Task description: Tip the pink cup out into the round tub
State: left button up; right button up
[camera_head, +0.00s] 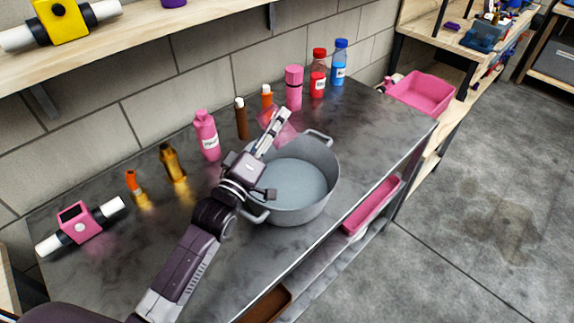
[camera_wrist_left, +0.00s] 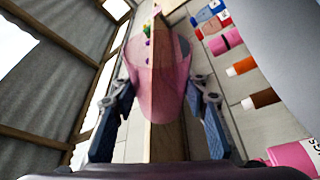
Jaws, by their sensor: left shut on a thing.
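The pink cup (camera_head: 284,138) is see-through and shows behind my left gripper (camera_head: 264,157) in the head view. In the left wrist view the cup (camera_wrist_left: 160,85) sits between the two fingers, which are shut on it. The round tub (camera_head: 331,182) is a grey pot with two side handles on the dark table. The gripper and cup are at the tub's back left rim, seemingly above it. The cup's exact tilt and its contents are hard to make out. My right gripper is not in view.
A pink bottle (camera_head: 207,135), a brown bottle (camera_head: 241,120), a pink container (camera_head: 294,88), a red bottle (camera_head: 318,73) and a blue bottle (camera_head: 339,63) line the wall side. A pink device (camera_head: 80,224) lies at the left. The table (camera_head: 225,285) is bare in front.

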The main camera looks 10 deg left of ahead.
pick_arm(q)
jog(key=shift+s+d+r+m, duration=0.1)
jog(key=shift+d+r+m, duration=0.05)
jog(key=shift+r+m, duration=0.3)
jog(key=shift+s+d+r+m, duration=0.1)
jog(key=shift+d+r+m, duration=0.05)
jog(key=shift+r+m, duration=0.25)
dwell(0.3)
jog(key=shift+f, duration=0.1)
dwell(0.7)
